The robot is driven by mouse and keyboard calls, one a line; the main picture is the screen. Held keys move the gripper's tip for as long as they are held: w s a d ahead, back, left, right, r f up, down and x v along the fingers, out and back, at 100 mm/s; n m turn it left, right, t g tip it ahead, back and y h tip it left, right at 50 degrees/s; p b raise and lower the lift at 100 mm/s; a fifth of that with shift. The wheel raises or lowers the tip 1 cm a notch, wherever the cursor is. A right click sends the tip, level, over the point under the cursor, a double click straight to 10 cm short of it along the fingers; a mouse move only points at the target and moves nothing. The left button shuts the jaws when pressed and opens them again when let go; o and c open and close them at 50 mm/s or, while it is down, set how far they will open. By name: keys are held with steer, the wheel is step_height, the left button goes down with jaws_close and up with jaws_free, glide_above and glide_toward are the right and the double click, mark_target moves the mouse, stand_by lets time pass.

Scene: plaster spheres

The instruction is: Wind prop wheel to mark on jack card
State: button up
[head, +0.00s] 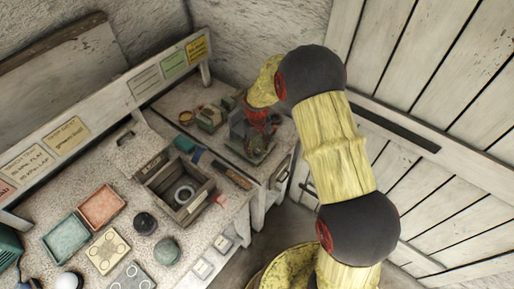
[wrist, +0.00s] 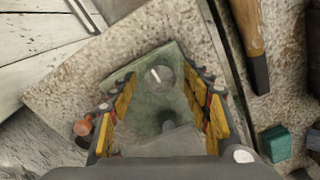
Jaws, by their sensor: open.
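In the wrist view, a grey-green device (wrist: 150,104) lies below my gripper. A round grey knob with a white line (wrist: 158,77) sits on it, probably the prop wheel; a darker stub shows nearer me. My gripper (wrist: 160,84) is open, its yellow-padded fingers on either side of the device. I cannot tell whether they touch it. In the head view, my gripper (head: 250,137) is low over the bench's right part and hides much of the device. Yellow, green and white cards (head: 197,49) are on the back board; their writing is too small to tell which is the jack card.
A wooden-handled tool (wrist: 249,28) and a green block (wrist: 275,143) lie right of the device in the wrist view. An orange-brown knob (wrist: 83,127) is at left. In the head view, a wooden box (head: 155,181), a red tray (head: 102,188) and several small things fill the left bench.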

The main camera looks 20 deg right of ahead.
mark_target(257, 149)
step_height(257, 149, up, 12)
stand_by(0.6)
stand_by(0.4)
steer(key=s+r+t+b, duration=0.1)
steer(key=s+r+t, duration=0.1)
steer(key=s+r, duration=0.4)
steer(key=s+r+m+t+b, duration=0.1)
steer(key=s+r, duration=0.5)
steer(key=s, duration=0.8)
steer(key=s+r+t+b, duration=0.2)
steer(key=s+r, duration=0.4)
steer(key=s, duration=0.4)
steer(key=shift+s+r+m+t, duration=0.2)
steer(key=shift+r+m+t, duration=0.1)
steer(key=shift+r+m, duration=0.1)
